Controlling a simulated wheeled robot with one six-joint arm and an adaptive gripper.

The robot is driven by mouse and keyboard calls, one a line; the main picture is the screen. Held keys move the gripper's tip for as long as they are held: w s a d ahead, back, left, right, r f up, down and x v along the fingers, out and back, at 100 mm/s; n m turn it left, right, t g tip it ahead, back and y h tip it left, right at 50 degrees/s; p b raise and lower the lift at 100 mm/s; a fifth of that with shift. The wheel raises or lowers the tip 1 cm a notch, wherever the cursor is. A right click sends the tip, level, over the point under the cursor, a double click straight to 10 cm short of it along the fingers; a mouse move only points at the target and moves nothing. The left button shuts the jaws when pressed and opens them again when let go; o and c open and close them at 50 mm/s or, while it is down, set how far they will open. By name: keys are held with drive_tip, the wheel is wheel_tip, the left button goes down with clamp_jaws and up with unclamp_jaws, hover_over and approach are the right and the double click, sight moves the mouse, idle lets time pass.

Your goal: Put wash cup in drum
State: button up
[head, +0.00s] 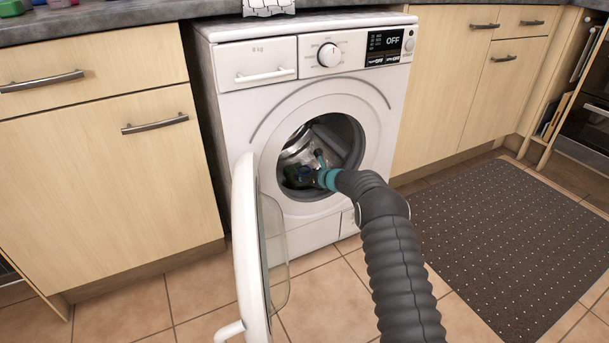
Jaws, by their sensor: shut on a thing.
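The washing machine (240,110) stands between wooden cabinets with its round door (246,240) swung open to the left. The drum (296,147) shows as shiny metal inside the opening. My gripper (312,174) reaches in through the opening from the right front, with its teal wrist at the rim. It is shut on a small dark green and blue thing, which looks like the wash cup (299,178), in the lower left of the opening. The fingers and the cup's outline are small and dark, so I cannot tell whether the cup touches the drum.
A dark dotted mat (510,240) lies on the tiled floor to the right. Cabinets (100,160) flank the machine. The open door stands close to the left of my arm.

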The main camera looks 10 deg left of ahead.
drive_tip(key=shift+f, duration=0.35)
drive_tip(key=shift+s+f+b, duration=0.2)
drive_tip(key=shift+f+b, duration=0.15)
drive_tip(key=shift+f, duration=0.3)
drive_tip(key=o, duration=0.9)
drive_tip(key=shift+o, duration=0.2)
drive_tip(key=shift+d, duration=0.1)
drive_tip(key=v, duration=0.4)
drive_tip(key=r+v, duration=0.1)
drive_tip(key=v, duration=0.3)
drive_tip(key=r+v, duration=0.1)
drive_tip(key=v, duration=0.4)
drive_tip(key=shift+w+a, duration=0.25)
drive_tip(key=shift+w, duration=0.1)
drive_tip(key=s+a+v, duration=0.1)
drive_tip(key=v, duration=0.6)
drive_tip(key=s+a+f+v, duration=0.1)
drive_tip(key=s+v, duration=0.1)
drive_tip(key=v, duration=0.6)
drive_tip(key=shift+s+r, duration=0.15)
drive_tip(key=shift+s, duration=0.05)
drive_tip(key=shift+d, duration=0.1)
